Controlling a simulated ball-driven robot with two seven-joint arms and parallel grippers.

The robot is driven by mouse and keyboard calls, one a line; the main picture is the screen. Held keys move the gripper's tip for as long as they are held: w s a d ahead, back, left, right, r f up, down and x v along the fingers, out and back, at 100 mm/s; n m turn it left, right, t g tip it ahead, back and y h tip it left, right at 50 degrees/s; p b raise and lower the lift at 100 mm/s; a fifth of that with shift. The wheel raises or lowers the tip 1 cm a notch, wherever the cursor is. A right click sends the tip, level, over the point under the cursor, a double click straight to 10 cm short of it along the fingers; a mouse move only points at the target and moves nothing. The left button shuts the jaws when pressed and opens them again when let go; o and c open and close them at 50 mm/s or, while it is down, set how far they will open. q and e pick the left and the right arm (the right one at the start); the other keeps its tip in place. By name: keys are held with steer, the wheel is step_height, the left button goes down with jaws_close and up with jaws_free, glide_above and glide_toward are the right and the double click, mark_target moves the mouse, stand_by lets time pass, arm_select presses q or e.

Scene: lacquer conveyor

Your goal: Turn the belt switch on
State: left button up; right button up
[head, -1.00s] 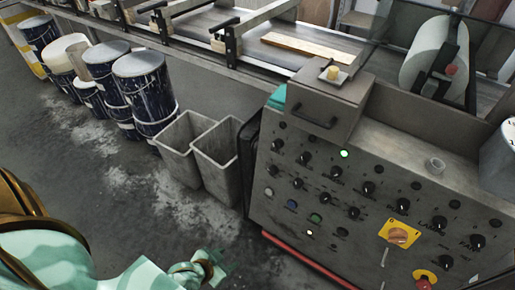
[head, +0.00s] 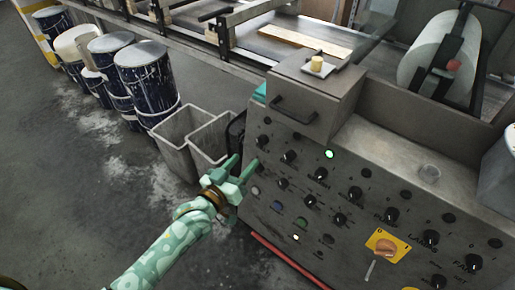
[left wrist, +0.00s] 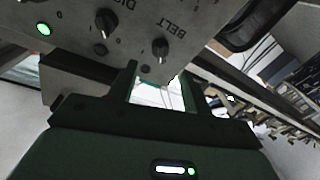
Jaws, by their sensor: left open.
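The belt switch is a black knob (head: 262,141) at the left end of the upper knob row on the grey control panel (head: 365,245). In the left wrist view this knob (left wrist: 160,48) shows with the word BELT, and the small lamp beside it is dark. My left gripper (head: 242,165) is open and empty, just in front of the panel's left edge, below and left of the knob. In the left wrist view its fingertips (left wrist: 160,76) point toward the knob and are apart from it. My right gripper is not in view.
Several other black knobs, a lit green lamp (head: 329,154) and a yellow-plated switch (head: 383,246) are on the panel. Grey bins (head: 180,140) stand to its left, with blue drums (head: 146,80) behind. A box with a handle (head: 310,95) juts out above the knob.

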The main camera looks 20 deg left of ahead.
mark_target(261, 141)
arm_select(q)
steer(key=b+x, duration=0.2)
steer(key=x, duration=0.5)
steer(key=shift+w, duration=0.4)
steer(key=c, duration=1)
